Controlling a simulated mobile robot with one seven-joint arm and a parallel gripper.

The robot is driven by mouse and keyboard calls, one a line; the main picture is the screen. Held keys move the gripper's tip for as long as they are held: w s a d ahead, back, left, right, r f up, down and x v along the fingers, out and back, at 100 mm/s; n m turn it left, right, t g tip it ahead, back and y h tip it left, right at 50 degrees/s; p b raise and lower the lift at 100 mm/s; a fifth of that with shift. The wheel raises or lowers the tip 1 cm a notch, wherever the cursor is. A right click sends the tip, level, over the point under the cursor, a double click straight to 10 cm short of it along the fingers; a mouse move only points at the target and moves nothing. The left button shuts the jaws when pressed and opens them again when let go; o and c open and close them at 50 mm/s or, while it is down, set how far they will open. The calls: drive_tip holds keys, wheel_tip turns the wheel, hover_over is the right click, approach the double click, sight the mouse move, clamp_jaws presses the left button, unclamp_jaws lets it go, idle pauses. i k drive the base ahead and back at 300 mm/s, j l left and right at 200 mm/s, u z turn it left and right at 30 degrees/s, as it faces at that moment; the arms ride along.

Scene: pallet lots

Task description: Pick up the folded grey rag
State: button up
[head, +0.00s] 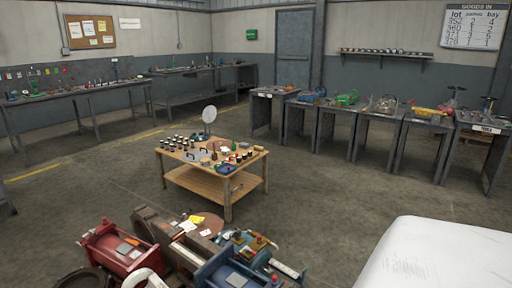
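I cannot pick out the folded grey rag for sure. A small flat grey patch (127,249) lies on the red machine at the lower left, and a similar grey patch (235,279) shows on the blue machine at the bottom; both are too small to tell. A low wooden table (226,190) in the middle holds many small items, also too small to tell apart. My gripper is not in view.
Several machines, among them a red one (103,254), crowd the lower left foreground. Grey benches (80,93) line the left wall. A row of grey stands (365,117) with coloured items runs along the right. The concrete floor around the wooden table is open.

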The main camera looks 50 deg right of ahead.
sight(243, 145)
drive_tip(key=z, duration=1.5)
